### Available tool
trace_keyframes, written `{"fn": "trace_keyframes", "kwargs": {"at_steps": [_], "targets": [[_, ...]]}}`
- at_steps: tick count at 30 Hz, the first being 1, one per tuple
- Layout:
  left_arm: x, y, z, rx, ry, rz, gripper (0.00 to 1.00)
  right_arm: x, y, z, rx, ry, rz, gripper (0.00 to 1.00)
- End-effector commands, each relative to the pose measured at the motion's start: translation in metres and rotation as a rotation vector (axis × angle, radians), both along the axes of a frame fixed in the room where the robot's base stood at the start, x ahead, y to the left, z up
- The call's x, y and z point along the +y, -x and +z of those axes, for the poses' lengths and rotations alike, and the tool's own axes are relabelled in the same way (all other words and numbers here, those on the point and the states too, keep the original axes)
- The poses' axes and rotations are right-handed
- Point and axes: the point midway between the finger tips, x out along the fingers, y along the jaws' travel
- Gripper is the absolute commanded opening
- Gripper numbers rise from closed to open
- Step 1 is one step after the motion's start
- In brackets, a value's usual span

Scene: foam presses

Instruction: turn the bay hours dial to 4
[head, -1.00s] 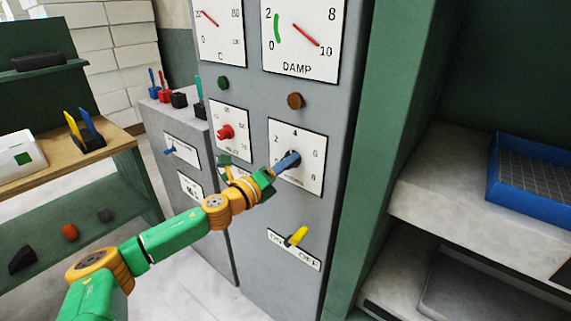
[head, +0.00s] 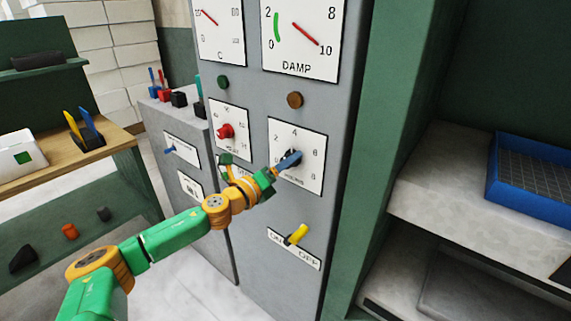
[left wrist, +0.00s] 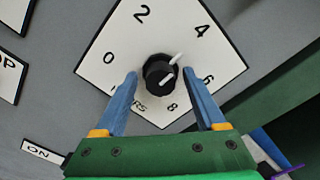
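The bay hours dial is a black knob (left wrist: 160,75) with white pointer marks, on a white plate (left wrist: 112,62) numbered 0 to 8. In the left wrist view its pointer aims up and right, at about the 4. My left gripper (left wrist: 161,74) has its two blue fingers on either side of the knob, with a visible gap at each side. It is open. In the head view my left gripper (head: 288,161) is at the dial plate (head: 309,177) and hides part of the knob. My right gripper is not in view.
Below the dial is a yellow on/off lever (head: 298,235). A red knob (head: 226,131) is to the left, and a brown button (head: 295,100) and the DAMP gauge (head: 318,62) are above. A blue tray (head: 492,181) sits on a shelf at right.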

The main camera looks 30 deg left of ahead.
Motion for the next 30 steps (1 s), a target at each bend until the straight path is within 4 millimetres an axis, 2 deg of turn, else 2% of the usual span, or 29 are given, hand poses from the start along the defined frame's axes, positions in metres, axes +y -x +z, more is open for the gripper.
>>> {"fn": "trace_keyframes", "kwargs": {"at_steps": [8, 13, 17, 22, 24, 30], "targets": [[0.002, 0.005, -0.002, 0.000, -0.001, 0.003, 0.72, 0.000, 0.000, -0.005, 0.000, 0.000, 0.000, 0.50], [0.001, 0.026, -0.007, 0.004, -0.006, -0.004, 0.72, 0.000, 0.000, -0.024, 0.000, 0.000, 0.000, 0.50], [0.008, 0.037, -0.006, 0.004, 0.000, 0.011, 0.72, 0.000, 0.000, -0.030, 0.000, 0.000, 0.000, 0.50], [0.002, 0.048, -0.006, 0.004, -0.004, -0.005, 0.72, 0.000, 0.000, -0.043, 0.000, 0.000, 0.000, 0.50], [0.002, 0.054, 0.000, 0.004, 0.007, -0.006, 0.72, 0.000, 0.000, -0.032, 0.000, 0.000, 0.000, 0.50], [0.004, 0.067, 0.000, 0.002, 0.005, -0.003, 0.72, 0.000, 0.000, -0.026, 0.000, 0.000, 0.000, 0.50]]}}
